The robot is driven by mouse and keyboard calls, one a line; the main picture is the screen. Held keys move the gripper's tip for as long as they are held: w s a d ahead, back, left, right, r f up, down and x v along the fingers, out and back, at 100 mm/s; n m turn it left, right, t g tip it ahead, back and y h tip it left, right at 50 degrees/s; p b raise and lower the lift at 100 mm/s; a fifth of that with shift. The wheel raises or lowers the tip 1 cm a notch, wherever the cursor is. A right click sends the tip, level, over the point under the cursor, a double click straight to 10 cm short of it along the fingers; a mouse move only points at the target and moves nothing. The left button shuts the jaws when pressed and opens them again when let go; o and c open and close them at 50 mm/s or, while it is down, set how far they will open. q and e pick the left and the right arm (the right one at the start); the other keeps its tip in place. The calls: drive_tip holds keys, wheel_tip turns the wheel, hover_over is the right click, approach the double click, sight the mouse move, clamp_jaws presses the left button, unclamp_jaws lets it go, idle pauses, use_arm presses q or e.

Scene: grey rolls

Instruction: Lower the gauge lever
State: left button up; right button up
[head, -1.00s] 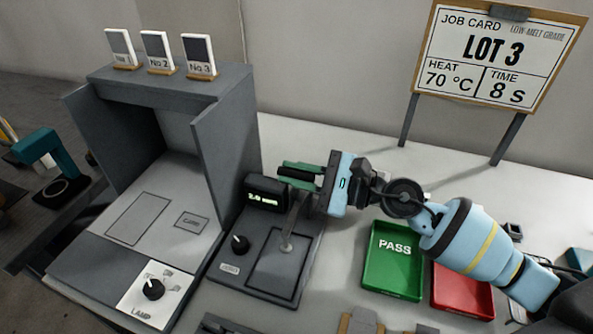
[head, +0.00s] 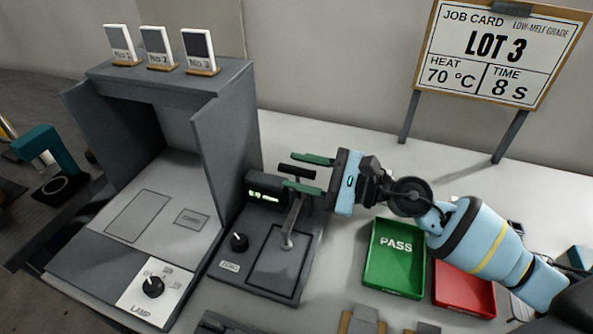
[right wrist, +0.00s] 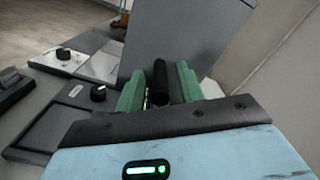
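The gauge (head: 265,254) is a dark grey box on the bench with a lit green display (head: 265,195), a black knob and a flat plate. Its lever (head: 293,222) is a grey arm rising from the plate to a black handle (head: 297,172). My right gripper (head: 307,173) is open, its green fingers on either side of the handle with gaps. In the right wrist view the handle (right wrist: 160,80) stands between the spread fingers. The display's digits are blurred. My left gripper is not in view.
A grey lamp booth (head: 222,135) with side walls stands close left of the gauge, with numbered cards on top. A green PASS tray (head: 394,283) and a red tray (head: 462,290) lie to the right, below my right arm. A job card board (head: 497,50) stands behind.

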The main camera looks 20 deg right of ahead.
drive_tip(key=b+v, duration=0.2)
drive_tip(key=v, duration=0.4)
drive_tip(key=shift+s+d, duration=0.25)
drive_tip(key=shift+s, duration=0.05)
drive_tip(key=shift+f, duration=0.1)
